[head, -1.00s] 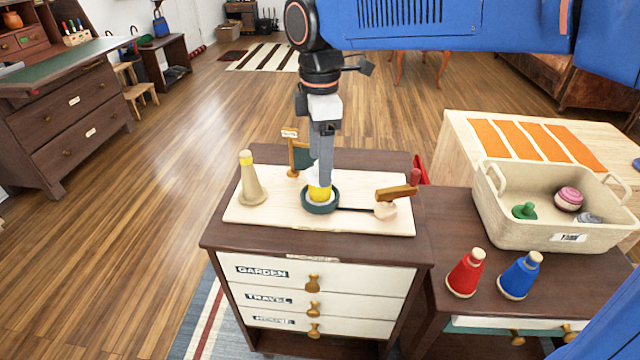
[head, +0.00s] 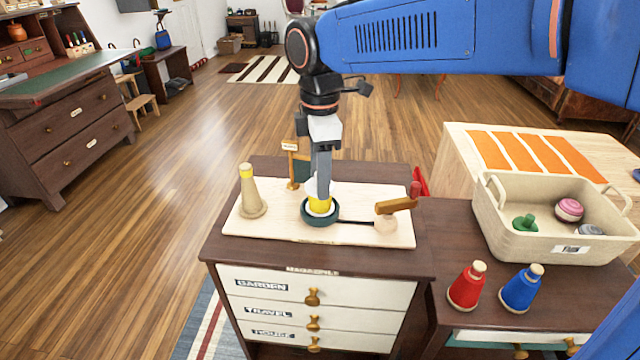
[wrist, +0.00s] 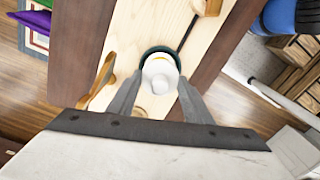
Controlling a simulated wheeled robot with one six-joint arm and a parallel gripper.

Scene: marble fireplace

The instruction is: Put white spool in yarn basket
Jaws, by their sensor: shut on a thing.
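The white spool (head: 312,188) has a yellow band low down and stands in a dark green ring-shaped dish (head: 305,216) on a pale wooden board. My gripper (head: 323,192) points down from above and is shut on the spool. In the wrist view the spool's round white top (wrist: 158,72) sits between the two fingers of my gripper (wrist: 160,88), with the dark ring around its base. The yarn basket (head: 510,243), cream with loop handles, stands on the lower dark top to the right. It holds a green spool (head: 525,223), a pink yarn ball (head: 569,209) and a grey item (head: 590,230).
A tan cone with a yellow band (head: 250,195) stands left on the board (head: 270,233). A red spool (head: 467,288) and a blue spool (head: 521,290) stand before the basket.

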